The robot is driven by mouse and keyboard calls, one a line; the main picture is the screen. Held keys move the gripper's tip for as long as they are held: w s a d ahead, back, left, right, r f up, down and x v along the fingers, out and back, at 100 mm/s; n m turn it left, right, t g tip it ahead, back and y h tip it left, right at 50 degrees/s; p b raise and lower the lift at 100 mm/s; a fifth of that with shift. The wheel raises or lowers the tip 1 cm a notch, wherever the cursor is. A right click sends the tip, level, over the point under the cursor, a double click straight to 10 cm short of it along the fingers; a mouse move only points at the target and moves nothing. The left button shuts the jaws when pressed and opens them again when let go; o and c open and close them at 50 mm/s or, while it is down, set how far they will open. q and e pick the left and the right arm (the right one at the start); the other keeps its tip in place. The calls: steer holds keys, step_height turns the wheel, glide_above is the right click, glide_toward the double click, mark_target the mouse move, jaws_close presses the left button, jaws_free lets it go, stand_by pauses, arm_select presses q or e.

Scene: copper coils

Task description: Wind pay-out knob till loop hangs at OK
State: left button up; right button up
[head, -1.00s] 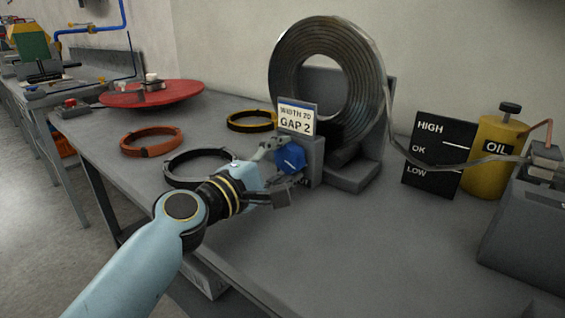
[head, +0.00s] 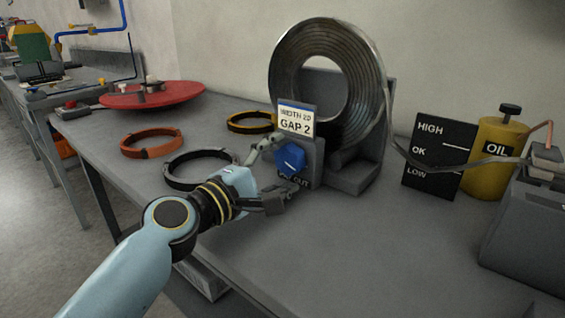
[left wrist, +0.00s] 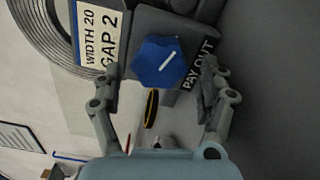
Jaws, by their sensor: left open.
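The blue pay-out knob (head: 291,160), with a white pointer line, is on a grey block below the "WIDTH 20 GAP 2" card. It also shows in the left wrist view (left wrist: 158,63), beside the PAY OUT label. My left gripper (head: 279,170) is open, its fingers on either side of the knob with visible gaps. The metal strip (head: 408,157) runs from the coil (head: 285,75) and sags in front of the black HIGH/OK/LOW board (head: 430,187). Its low part crosses between the OK and LOW lettering. My right gripper is not seen.
A yellow oil can (head: 488,175) and a grey machine (head: 525,225) stand at the right. The front middle of the bench is clear.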

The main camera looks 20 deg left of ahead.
arm_select(q)
steer(key=v, duration=1)
steer(key=shift+s+a, duration=0.1)
steer(key=shift+s, duration=0.2)
